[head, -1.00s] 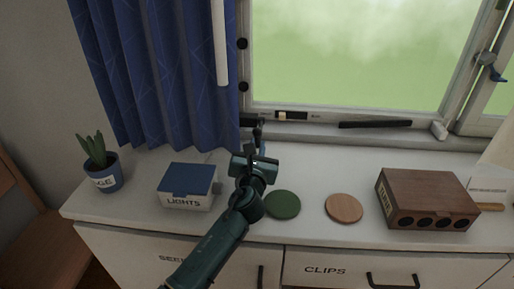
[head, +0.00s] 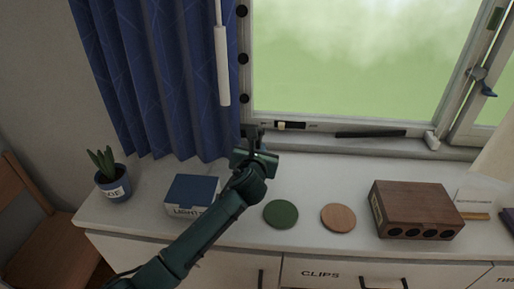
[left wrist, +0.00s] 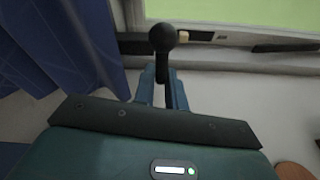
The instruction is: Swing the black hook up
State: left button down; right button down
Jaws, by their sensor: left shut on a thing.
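The black hook (left wrist: 162,42) shows in the left wrist view as a dark stem with a round ball end, standing up between my fingers. My left gripper (left wrist: 162,88) is shut on its stem, with blue-grey fingertips on both sides. In the head view my left gripper (head: 255,136) is at the bottom left corner of the window frame, just above the back of the counter. There the hook is mostly hidden by the gripper and hard to make out. My right gripper is in neither view.
A blue curtain (head: 165,75) hangs close on the left, with a white rod (head: 222,65) before it. A black bar (head: 370,134) lies along the window's lower frame. The counter holds a blue-lidded box (head: 192,190), green disc (head: 281,214), wooden disc (head: 338,218) and brown box (head: 418,205).

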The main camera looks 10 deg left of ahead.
pick_arm(q)
jog(key=r+g, duration=0.1)
jog(key=w+r+g, duration=0.1)
jog(key=shift+r, duration=0.35)
jog(key=shift+w+r+g, duration=0.5)
jog(key=shift+r+g, duration=0.35)
jog(key=shift+g, duration=0.15)
jog(key=c, duration=1.5)
grip_release()
jog(key=b+v, duration=0.1)
jog(key=v, duration=1.2)
jog(key=shift+r, duration=0.1)
